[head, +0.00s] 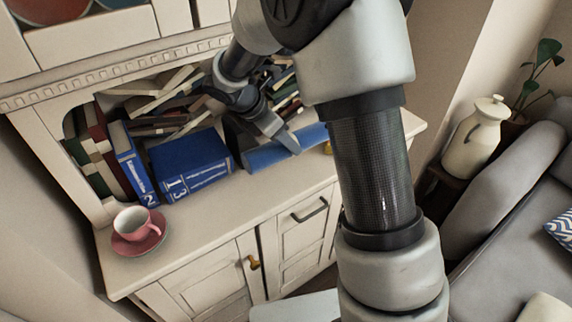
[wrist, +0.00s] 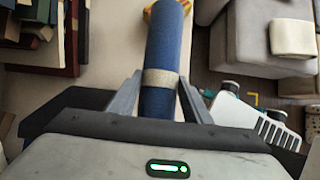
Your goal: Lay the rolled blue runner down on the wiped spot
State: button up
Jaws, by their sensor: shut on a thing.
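The rolled blue runner (head: 262,156) is above or on the cream cabinet top (head: 225,215), to the right of the large blue books; I cannot tell whether it touches the surface. In the wrist view the runner (wrist: 167,40) runs away from me, with a pale band (wrist: 160,78) around it. My gripper (head: 284,146) is shut on the runner; in the wrist view its fingers (wrist: 160,80) stand on both sides near the band. No wiped spot can be made out on the cabinet top.
A pink cup (head: 138,222) on a saucer stands at the top's left end. Blue books (head: 188,166) stand left of the runner, before a cluttered shelf. A small yellow thing (head: 328,148) lies by the runner's far end. The front middle of the top is clear.

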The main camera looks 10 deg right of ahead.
notch_tip(320, 180, down, 8)
jog(key=shift+s+f+b, duration=0.1)
jog(key=shift+f+b, duration=0.05)
jog(key=shift+b, duration=0.75)
jog(key=o, duration=1.2)
